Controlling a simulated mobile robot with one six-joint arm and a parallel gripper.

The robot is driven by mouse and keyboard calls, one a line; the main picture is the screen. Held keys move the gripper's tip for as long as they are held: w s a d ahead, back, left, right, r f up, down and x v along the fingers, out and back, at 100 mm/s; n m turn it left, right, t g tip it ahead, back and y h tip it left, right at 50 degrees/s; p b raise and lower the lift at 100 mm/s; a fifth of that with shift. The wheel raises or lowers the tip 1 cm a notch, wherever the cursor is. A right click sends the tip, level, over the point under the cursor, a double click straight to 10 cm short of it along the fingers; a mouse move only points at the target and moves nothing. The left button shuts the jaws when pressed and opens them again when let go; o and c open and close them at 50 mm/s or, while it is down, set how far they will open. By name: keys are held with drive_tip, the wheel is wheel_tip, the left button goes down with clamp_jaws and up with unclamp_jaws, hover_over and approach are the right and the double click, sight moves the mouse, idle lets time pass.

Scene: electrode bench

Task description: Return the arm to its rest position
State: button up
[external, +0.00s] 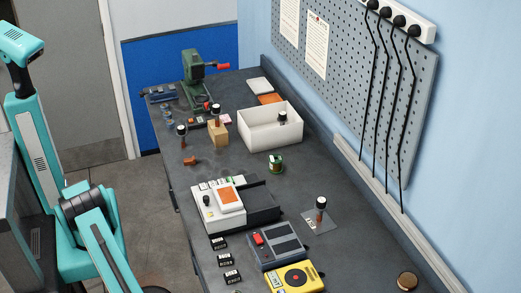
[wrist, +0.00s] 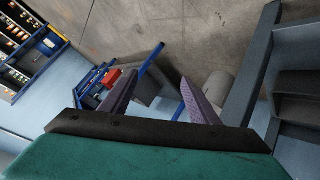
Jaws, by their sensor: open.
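My teal arm (external: 32,135) stands at the left of the external view, beside the bench and apart from it. My gripper (wrist: 159,78) shows in the wrist view with its two purple-grey fingers spread apart. Nothing is between the fingers; floor and a blue frame show beyond them. I cannot make out the gripper in the external view.
A pegboard (external: 340,80) with hanging cables is behind. Floor lies between arm and bench.

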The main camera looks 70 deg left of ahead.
drive_tip(key=w+a+f+n+g+y, duration=0.15)
drive_tip(key=w+a, duration=0.45)
drive_tip(key=a, duration=0.6)
drive_tip(key=w+a+f+n+y, duration=0.1)
drive_tip(key=w+a+f+y, duration=0.3)
drive_tip(key=a, duration=0.7)
drive_tip(key=w+a+f+n+y, duration=0.1)
drive_tip(key=w+a+f, duration=0.1)
drive_tip(key=w+a, duration=0.75)
drive_tip(key=s+a+r+n+g+y, duration=0.1)
drive_tip(key=s+a, duration=0.4)
drive_tip(key=a, duration=0.7)
drive_tip(key=s+a+r+n+g+y, duration=0.1)
drive_tip(key=s+a, duration=0.4)
drive_tip(key=a, duration=0.8)
drive_tip(key=s+a+r+n+g+y, duration=0.1)
drive_tip(key=s+a+n+g, duration=0.2)
drive_tip(key=a, duration=0.9)
drive_tip(key=shift+s+a+r+g, duration=0.4)
drive_tip(key=shift+s+g, duration=0.55)
drive_tip(key=shift+s, duration=0.1)
